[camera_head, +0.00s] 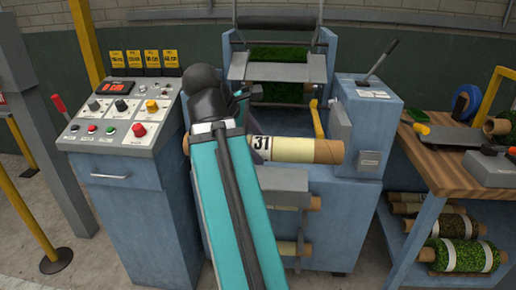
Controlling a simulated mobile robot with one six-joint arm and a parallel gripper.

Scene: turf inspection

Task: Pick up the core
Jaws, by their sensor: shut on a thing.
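The core (293,149) is a brown cardboard tube with a pale yellow wrap and a white label reading 31. It lies level across the front of the blue machine, with its right end clear in view. My teal arm crosses in front of its left part and hides some of it. My gripper (256,147) is shut on the core just left of the wrap, beside the label. The fingertips are mostly hidden by my arm and wrist, and I cannot tell whether the core touches the machine.
The blue machine (357,208) carries a green turf roll and a yellow lever (316,119). A control console (120,120) stands at left. A wooden bench (450,172) at right holds tools, with several rolls on its lower shelf. More tube ends (287,248) show below the core.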

